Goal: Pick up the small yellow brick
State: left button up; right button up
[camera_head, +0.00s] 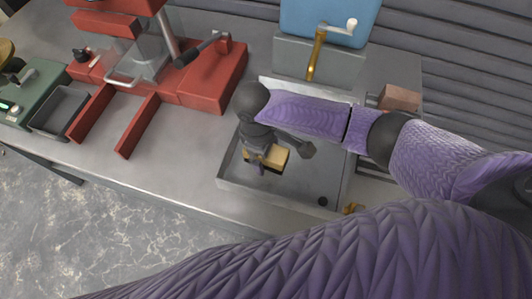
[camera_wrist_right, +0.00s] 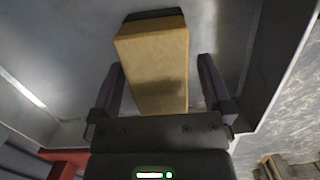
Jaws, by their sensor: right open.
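The small yellow brick (camera_head: 277,157) lies in the shallow grey tray (camera_head: 235,183), partly hidden under my right gripper (camera_head: 264,162). In the right wrist view, the yellow brick (camera_wrist_right: 155,62) extends between the two dark fingers of the right gripper (camera_wrist_right: 160,72). The fingers are apart, one on each side of the brick, with a visible gap at least on the right side. Whether either finger touches it is hard to tell. My left gripper is not in view.
A red machine (camera_head: 212,78) with a lever stands left of the tray, beside a small dark bin (camera_head: 60,110). A blue-and-grey container (camera_head: 325,25) with a brass pipe is behind the tray. A brown block (camera_head: 400,97) sits at right. My purple arm covers the lower right.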

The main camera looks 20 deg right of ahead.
jog(key=shift+f, duration=0.25)
dwell(0.4)
grip_shut()
